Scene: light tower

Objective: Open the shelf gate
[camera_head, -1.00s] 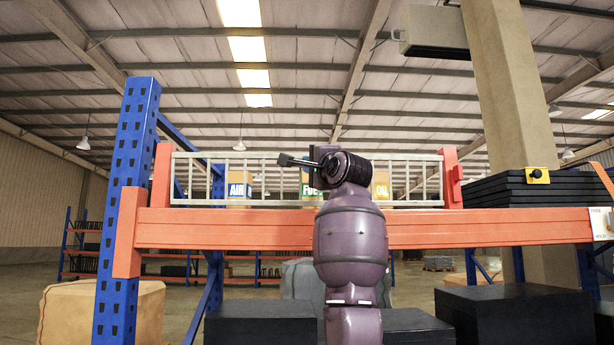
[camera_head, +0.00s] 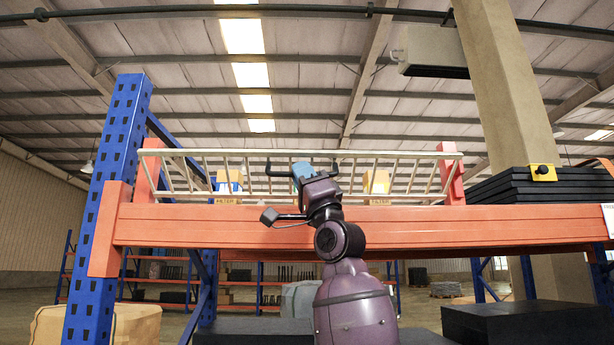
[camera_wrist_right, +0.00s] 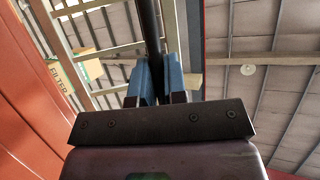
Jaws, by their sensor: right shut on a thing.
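The shelf gate (camera_head: 400,156) is a pale barred rail above the orange shelf beam. Its top rail leans out toward me and its bars slant. A dark handle (camera_head: 268,168) sits at the middle of the gate. My right gripper (camera_head: 302,170) is at this handle with blue fingertips. In the right wrist view the dark handle bar (camera_wrist_right: 150,28) runs between the blue fingers of the gripper (camera_wrist_right: 160,80), which are shut on it. Pale gate bars (camera_wrist_right: 100,48) show beside it. My left gripper is not in view.
The orange beam (camera_head: 200,225) runs below the gate, between a blue upright (camera_head: 115,170) and the right side. Filter boxes (camera_head: 228,188) stand behind the bars. Black stacked slabs (camera_head: 520,188) lie at right. Black boxes (camera_head: 520,325) stand below the beam.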

